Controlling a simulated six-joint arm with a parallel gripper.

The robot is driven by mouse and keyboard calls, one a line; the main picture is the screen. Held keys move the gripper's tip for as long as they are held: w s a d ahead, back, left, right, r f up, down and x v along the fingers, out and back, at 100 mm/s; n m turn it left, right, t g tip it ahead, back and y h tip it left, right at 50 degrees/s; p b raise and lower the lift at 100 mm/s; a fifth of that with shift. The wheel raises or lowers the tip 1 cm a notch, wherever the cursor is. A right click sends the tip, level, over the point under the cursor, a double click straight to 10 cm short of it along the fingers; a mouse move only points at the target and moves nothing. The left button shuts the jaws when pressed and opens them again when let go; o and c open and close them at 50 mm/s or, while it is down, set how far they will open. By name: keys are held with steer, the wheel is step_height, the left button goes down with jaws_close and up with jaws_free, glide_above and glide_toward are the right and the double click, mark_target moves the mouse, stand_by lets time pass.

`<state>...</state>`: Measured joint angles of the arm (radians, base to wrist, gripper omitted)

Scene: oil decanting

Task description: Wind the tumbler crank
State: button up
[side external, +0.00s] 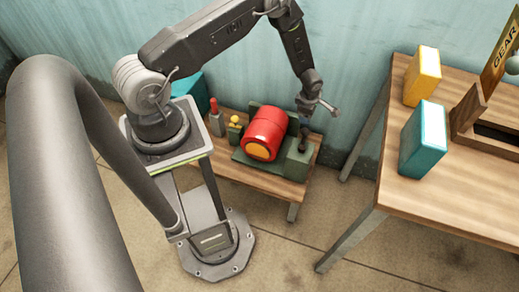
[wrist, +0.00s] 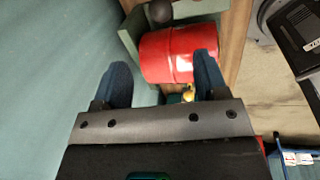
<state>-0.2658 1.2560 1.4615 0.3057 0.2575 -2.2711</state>
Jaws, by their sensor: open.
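The tumbler is a red drum (side external: 265,130) with a yellow-ringed round end, lying on a green base (side external: 247,160) on the low wooden bench. The drum (wrist: 165,55) also shows in the wrist view. A dark round knob (wrist: 160,13), which looks like the crank's handle, stands at the top of the wrist view beside the drum and green frame. My gripper (side external: 306,118) hangs over the right side of the tumbler. In the wrist view its two blue fingers (wrist: 162,68) are spread apart with nothing gripped. The crank's arm is hard to make out.
A red-topped bottle (side external: 215,118) and a small yellow-topped item (side external: 235,124) stand left of the tumbler. The blue-green wall (side external: 355,60) is close behind. A wooden table (side external: 350,222) at right holds a yellow box (side external: 420,78) and a teal box (side external: 421,142).

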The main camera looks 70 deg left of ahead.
mark_target(305, 129)
steer(key=f+m+h, duration=0.1)
steer(key=f+m, duration=0.3)
steer(key=m, duration=0.2)
steer(key=w+a+f+m+h, duration=0.1)
steer(key=f+m, duration=0.4)
steer(key=m, duration=0.1)
steer(key=w+f+m+h, duration=0.1)
steer(key=f+m, duration=0.3)
steer(key=m, duration=0.2)
steer(key=shift+a+f, duration=0.35)
steer(key=shift+a, duration=0.05)
stand_by(0.5)
jaws_close()
stand_by(0.4)
